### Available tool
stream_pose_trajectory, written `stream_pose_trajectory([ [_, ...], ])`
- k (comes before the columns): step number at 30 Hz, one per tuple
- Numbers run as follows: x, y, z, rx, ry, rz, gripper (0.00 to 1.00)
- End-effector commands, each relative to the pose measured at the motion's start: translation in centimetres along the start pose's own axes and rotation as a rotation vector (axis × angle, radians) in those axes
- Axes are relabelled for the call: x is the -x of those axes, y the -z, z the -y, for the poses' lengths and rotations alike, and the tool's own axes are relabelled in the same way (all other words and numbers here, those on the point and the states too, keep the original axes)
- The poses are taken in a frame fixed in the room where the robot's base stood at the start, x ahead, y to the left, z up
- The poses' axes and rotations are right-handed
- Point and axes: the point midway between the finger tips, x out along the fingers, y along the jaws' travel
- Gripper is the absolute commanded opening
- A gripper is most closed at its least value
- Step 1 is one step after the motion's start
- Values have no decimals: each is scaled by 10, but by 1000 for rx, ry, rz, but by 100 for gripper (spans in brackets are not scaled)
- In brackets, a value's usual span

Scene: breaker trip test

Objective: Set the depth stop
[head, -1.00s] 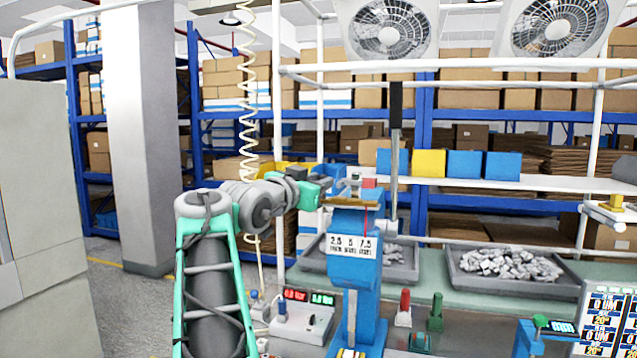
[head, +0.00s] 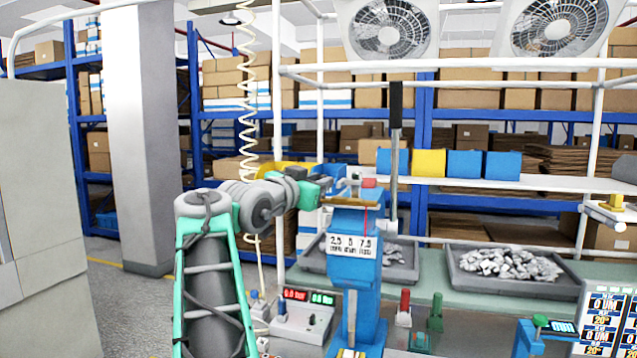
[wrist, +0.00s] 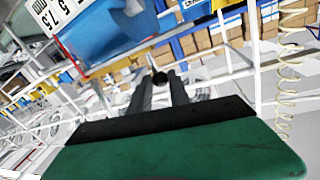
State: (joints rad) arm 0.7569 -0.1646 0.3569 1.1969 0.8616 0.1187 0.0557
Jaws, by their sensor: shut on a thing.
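The blue press (head: 352,262) stands on the bench with a white scale plate marked 2.5, 5 and 7.5 (head: 351,246). A thin red pointer line (head: 364,222) shows above the scale, towards its right part. My gripper (head: 338,186) reaches in from the left at the top of the press. In the wrist view its two grey fingers (wrist: 160,90) are shut on a small dark round knob (wrist: 160,76). The blue press body (wrist: 110,32) and part of its scale plate (wrist: 68,18) lie at the upper left there. The exact pointer reading is too small to tell.
A black-gripped lever (head: 395,110) rises behind the press. Two grey trays hold parts; the right one (head: 515,287) has a pile of pale pieces. A control box with lit displays (head: 300,320) stands left of the press. A coiled cable (head: 247,110) hangs behind my arm.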

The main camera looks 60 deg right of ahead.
Motion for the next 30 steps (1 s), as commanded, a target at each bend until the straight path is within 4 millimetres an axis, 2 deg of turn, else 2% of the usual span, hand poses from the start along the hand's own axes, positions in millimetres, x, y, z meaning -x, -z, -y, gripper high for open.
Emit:
stream_pose_trajectory([
  [9, 0, -1, 1, 1, 0, 2, 0],
  [18, 6, -7, 34, 2, 2, 3, 0],
  [25, 6, -8, 33, 1, 0, 2, 0],
  [26, 6, -8, 33, 1, 0, 2, 24],
  [30, 6, -8, 33, 1, 0, 2, 32],
])
